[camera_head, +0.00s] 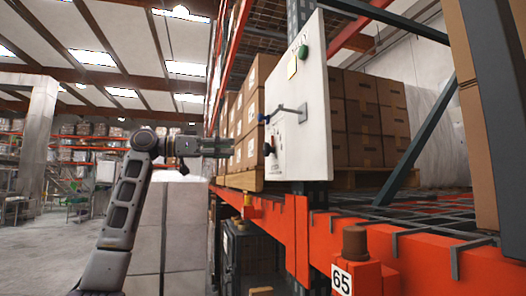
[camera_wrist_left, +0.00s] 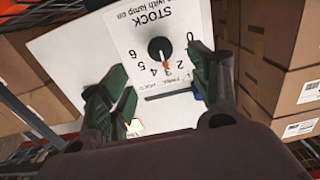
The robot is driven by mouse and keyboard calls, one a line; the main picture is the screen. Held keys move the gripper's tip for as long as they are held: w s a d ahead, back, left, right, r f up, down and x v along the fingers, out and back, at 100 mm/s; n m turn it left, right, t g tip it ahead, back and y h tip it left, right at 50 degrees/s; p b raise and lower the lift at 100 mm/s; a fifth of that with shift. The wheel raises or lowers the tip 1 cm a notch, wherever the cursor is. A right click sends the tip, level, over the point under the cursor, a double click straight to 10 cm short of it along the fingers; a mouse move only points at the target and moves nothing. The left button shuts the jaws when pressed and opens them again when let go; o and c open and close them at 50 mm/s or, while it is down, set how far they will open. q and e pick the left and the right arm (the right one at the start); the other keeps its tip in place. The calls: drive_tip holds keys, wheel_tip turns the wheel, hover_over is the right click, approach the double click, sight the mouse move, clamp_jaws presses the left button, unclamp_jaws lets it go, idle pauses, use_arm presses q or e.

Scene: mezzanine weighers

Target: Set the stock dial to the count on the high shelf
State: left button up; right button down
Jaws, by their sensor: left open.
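A white panel (camera_head: 305,110) is fixed to the rack post in the head view. The stock dial is a black knob (camera_head: 268,149) low on its left face. In the left wrist view the dial (camera_wrist_left: 160,49) sits under the word STOCK, with numbers around it; its reddish pointer tip lies near the 3. My left gripper (camera_head: 228,147) is level with the dial and apart from it. Its green fingers (camera_wrist_left: 160,95) are spread open and empty, facing the panel. My right gripper is not in view. Which shelf is the high one I cannot tell.
A lever (camera_head: 290,113) with a blue end sticks out above the dial. Cartons (camera_head: 365,120) stand on pallets behind the panel.

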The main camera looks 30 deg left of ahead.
sight(264, 150)
use_arm(q)
drive_tip(key=p+x, duration=0.2)
drive_tip(key=x, duration=1)
drive_tip(key=shift+d+p, duration=0.15)
drive_tip(key=shift+p, duration=0.2)
drive_tip(key=c, duration=1)
